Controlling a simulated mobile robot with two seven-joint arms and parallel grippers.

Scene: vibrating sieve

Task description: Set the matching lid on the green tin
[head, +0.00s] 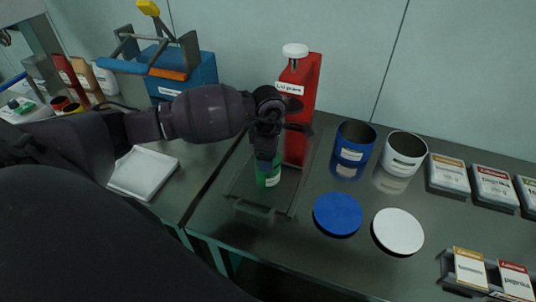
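The green tin (268,179) stands at the foot of the red lid press (303,132), on or within its dark base frame. Only its lower side with a pale label shows, because my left gripper (267,150) is right above it and covers its top. I cannot tell whether the fingers touch the tin or hold anything. No green lid is visible; it may be hidden under the gripper. A blue lid (338,214) and a white lid (398,231) lie flat on the table to the right. My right gripper is not in view.
An open blue tin (351,154) and an open white tin (402,160) stand right of the press. Labelled spice boxes (448,173) line the right side. A white tray (144,172) and a blue toolbox-like machine (183,75) are at left.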

